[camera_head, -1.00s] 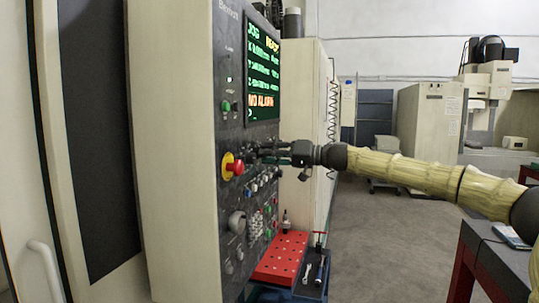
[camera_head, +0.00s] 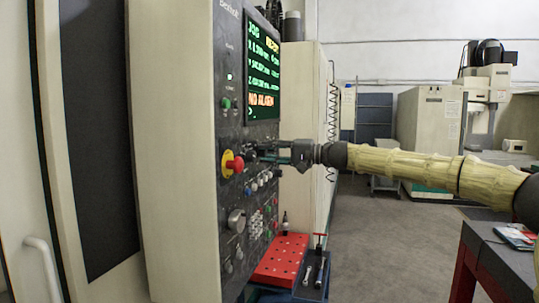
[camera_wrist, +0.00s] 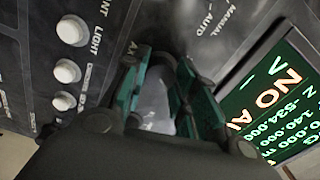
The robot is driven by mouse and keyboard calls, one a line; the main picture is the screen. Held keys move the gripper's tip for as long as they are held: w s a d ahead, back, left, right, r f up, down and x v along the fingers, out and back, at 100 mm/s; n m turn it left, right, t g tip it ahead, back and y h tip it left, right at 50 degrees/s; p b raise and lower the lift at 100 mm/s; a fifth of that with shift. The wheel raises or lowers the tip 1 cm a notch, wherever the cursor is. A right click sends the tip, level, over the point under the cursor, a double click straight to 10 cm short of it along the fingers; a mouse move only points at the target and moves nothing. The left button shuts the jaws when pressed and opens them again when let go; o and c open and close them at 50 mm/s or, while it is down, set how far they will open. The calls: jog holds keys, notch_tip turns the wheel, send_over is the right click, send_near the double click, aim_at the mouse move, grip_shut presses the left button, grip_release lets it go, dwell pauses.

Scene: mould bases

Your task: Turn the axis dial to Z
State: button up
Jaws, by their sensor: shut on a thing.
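The control panel (camera_head: 233,205) of the machine faces right in the head view. My gripper (camera_head: 258,153) reaches it from the right, just right of the red emergency-stop button (camera_head: 235,163). In the wrist view my gripper's teal fingers (camera_wrist: 160,85) close around a grey rounded knob (camera_wrist: 156,100), which appears to be the dial. The dial's pointer and its axis letters cannot be read, as the fingers and wrist cover much of it. In the head view the dial is hidden by the gripper.
The screen (camera_head: 262,75) above shows green text and "NO ALARM". White round buttons (camera_wrist: 67,71) lie beside my gripper in the wrist view. More knobs (camera_head: 237,220) sit lower on the panel. A red perforated tray (camera_head: 281,262) stands below. The floor (camera_head: 370,240) behind is clear.

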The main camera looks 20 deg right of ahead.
jog(key=shift+f+m, duration=0.2)
jog(key=shift+m, duration=0.8)
jog(key=o, duration=0.8)
jog(key=shift+o, duration=1.2)
jog(key=shift+r, duration=0.1)
jog(key=shift+d, duration=0.1)
jog(key=v, duration=1.2)
